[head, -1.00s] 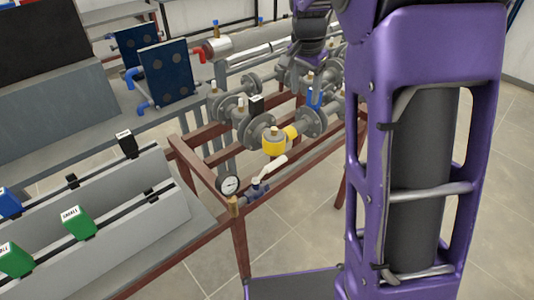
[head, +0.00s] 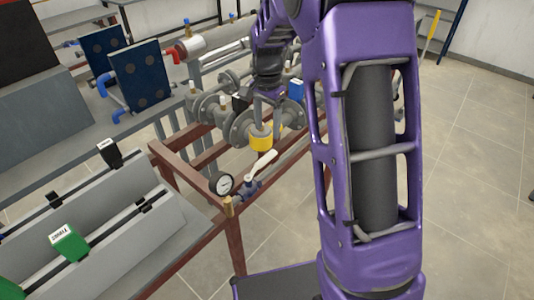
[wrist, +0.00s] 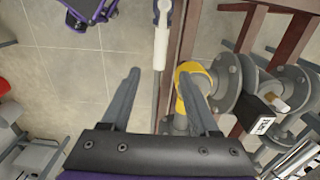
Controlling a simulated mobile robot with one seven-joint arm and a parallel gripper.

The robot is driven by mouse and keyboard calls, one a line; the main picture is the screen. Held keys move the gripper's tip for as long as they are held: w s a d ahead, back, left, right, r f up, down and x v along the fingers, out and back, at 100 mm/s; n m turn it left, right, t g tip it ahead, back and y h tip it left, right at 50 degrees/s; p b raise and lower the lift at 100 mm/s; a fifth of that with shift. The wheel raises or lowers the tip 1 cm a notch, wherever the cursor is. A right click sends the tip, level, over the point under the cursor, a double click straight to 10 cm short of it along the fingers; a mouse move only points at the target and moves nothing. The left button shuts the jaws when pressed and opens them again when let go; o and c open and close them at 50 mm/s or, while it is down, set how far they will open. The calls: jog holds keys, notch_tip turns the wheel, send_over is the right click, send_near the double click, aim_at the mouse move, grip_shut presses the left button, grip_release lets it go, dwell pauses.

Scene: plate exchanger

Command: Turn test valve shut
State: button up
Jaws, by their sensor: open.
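A valve with a white lever handle (head: 262,164) sits on the near end of the pipe rack, beside a round pressure gauge (head: 222,184). The lever points up and to the right in the head view. In the wrist view the white lever (wrist: 161,45) lies lengthwise ahead of my gripper, its near end about level with the fingertips and between their lines. My gripper (wrist: 160,76) is open and empty. Whether a finger touches anything is unclear.
In the wrist view a yellow fitting (wrist: 190,68) and grey flanges (wrist: 228,82) are close to the right finger. A black labelled box (wrist: 258,115) is farther right. Brown frame rails (head: 228,212) run beside the valve. Tiled floor (wrist: 85,85) lies open on the left.

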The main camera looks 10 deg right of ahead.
aim_at(267, 156)
notch_tip(267, 156, down, 10)
jog(key=shift+f+b, duration=0.1)
jog(key=shift+b, duration=0.4)
grip_shut()
dwell(1.2)
